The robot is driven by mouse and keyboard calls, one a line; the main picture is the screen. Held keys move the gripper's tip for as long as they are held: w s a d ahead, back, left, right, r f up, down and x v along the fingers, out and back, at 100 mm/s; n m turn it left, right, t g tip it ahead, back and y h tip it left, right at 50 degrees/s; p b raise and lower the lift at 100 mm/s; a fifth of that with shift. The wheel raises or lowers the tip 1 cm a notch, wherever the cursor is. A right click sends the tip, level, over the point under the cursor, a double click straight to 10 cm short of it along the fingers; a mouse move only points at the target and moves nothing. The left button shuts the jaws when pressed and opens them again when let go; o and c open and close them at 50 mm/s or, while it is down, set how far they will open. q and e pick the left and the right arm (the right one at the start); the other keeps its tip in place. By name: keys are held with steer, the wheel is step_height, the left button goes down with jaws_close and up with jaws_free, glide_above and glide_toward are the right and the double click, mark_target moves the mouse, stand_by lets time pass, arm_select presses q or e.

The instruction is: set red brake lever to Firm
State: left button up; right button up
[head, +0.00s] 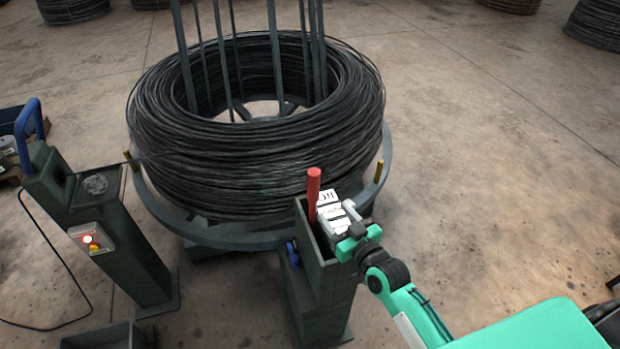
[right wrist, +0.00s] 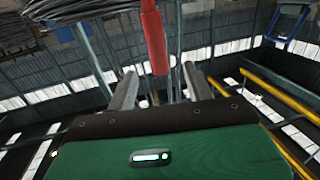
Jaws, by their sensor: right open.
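The red brake lever (head: 313,190) stands upright out of the top of a dark green post (head: 311,262) in front of the wire coil. A white label plate with dark lettering (head: 328,197) sits just right of the lever; its words are too small to read surely. My right gripper (head: 335,215) is at the post top, close to the right of the lever. In the right wrist view the red lever (right wrist: 153,40) rises between and beyond the two open fingers. I cannot tell whether they touch it. My left gripper is not in view.
A large black wire coil (head: 255,150) sits on a grey ring stand (head: 225,236) behind the post. A second green post (head: 112,240) with a button box (head: 92,240) and blue handle (head: 28,120) stands at left.

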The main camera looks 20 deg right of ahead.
mark_target(310, 179)
arm_select(q)
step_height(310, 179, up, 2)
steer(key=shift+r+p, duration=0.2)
steer(key=shift+p, duration=1)
arm_select(e)
steer(key=shift+t, duration=0.3)
steer(key=x, duration=1.4)
steer(key=shift+w+d+r, duration=0.2)
